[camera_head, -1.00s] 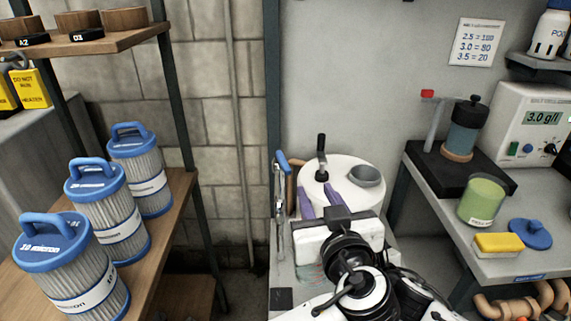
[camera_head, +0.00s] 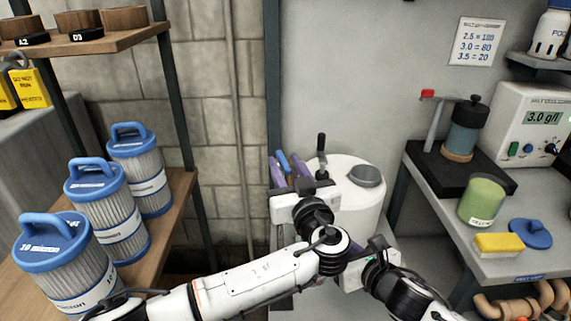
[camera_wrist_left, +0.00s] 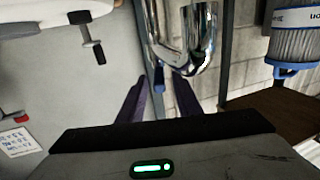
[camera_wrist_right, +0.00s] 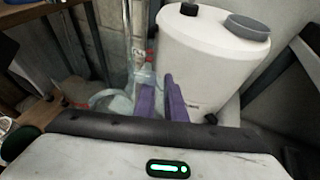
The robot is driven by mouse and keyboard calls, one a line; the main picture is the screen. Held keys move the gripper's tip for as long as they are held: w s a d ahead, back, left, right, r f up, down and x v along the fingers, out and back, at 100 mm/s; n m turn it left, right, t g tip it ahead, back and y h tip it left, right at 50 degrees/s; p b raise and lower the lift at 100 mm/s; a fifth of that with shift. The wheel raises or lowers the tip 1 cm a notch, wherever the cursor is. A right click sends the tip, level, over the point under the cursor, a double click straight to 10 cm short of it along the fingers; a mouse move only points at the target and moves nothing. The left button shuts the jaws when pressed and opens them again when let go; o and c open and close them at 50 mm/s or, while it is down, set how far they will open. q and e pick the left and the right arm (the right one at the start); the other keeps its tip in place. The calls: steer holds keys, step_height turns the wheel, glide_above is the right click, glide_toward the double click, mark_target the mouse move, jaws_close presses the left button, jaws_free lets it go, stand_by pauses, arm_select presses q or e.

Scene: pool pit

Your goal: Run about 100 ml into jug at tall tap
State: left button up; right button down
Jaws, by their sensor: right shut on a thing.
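The tall tap's blue lever (camera_head: 283,161) shows at the wall edge between the spread purple fingers of my left gripper (camera_head: 288,170). I cannot tell whether they touch it. The left gripper (camera_wrist_left: 158,95) is open; its wrist view shows the chrome tap (camera_wrist_left: 192,45) just beyond the fingertips. My left gripper hides most of the tap in the head view. My right gripper (camera_wrist_right: 162,92) is shut on the clear jug (camera_wrist_right: 144,74), which has red marks. The jug is partly hidden behind the fingers. Its water level cannot be read.
Blue-capped filters (camera_head: 103,200) line the left shelf. The right bench (camera_head: 500,265) carries a green cup, a yellow sponge and a meter.

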arm_select(q)
steer(key=shift+w, duration=0.3)
jaws_close()
steer(key=shift+s+f+m+h, duration=0.15)
steer(key=shift+f+m+h, duration=0.15)
steer(key=shift+h, duration=0.5)
steer(key=shift+a+m+h, duration=0.45)
steer(key=shift+m+h, duration=0.05)
steer(key=shift+h, duration=0.2)
steer(key=shift+a+r+m+t+h, duration=0.15)
steer(key=shift+a+m+t+h, duration=0.15)
steer(key=shift+m+h, duration=0.55)
